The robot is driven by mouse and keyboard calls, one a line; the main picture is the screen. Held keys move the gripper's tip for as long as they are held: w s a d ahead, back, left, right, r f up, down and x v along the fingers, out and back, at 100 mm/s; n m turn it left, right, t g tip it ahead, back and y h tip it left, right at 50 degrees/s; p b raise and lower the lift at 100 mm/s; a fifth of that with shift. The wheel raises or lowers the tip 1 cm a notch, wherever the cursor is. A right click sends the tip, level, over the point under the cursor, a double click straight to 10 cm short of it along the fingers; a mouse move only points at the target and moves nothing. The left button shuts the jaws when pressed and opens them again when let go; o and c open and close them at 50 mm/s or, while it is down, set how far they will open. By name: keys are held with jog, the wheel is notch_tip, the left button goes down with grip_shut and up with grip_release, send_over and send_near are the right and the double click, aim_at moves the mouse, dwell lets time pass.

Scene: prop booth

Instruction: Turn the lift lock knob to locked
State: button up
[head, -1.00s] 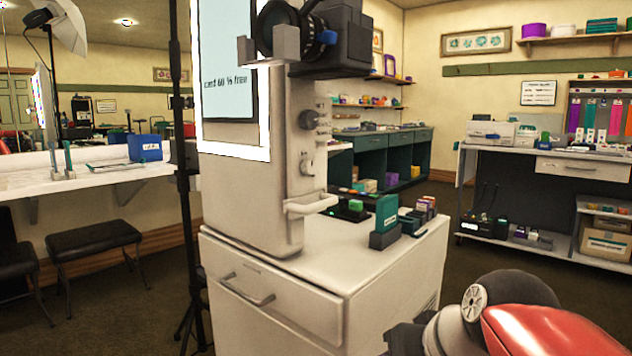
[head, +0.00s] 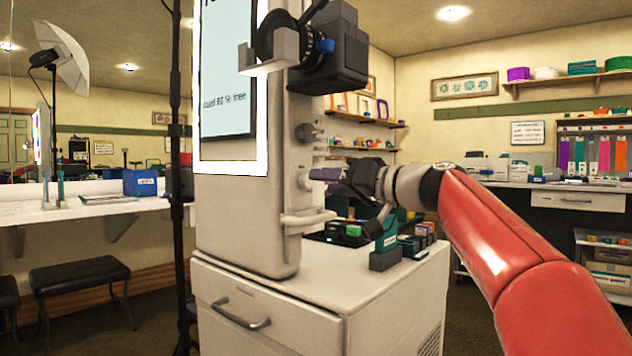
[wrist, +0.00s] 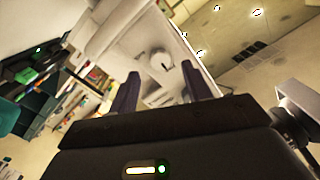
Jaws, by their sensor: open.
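A pale lower knob (head: 304,182) sits on the narrow side of the white booth cabinet (head: 240,215), below a grey upper knob (head: 308,132). Their labels are too small to read, so I cannot tell which is named the lift lock. My gripper (head: 318,174) is open, its purple fingers pointing at the lower knob from the right. In the wrist view, a pale round dial with a small dark mark (wrist: 160,61) shows between and beyond the fingertips (wrist: 160,71). I cannot tell whether they touch it. The knob's exact turn angle is unclear.
A black camera (head: 335,55) juts out above the knobs. A small white tray (head: 308,219) projects below them. Small boxes and a dark teal block (head: 386,240) stand on the cabinet top under my gripper. A black stand pole (head: 177,150) rises at the left.

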aim_at(306, 180)
jog(key=shift+p+x, duration=0.3)
jog(key=shift+x, duration=1.65)
jog(key=c, duration=1)
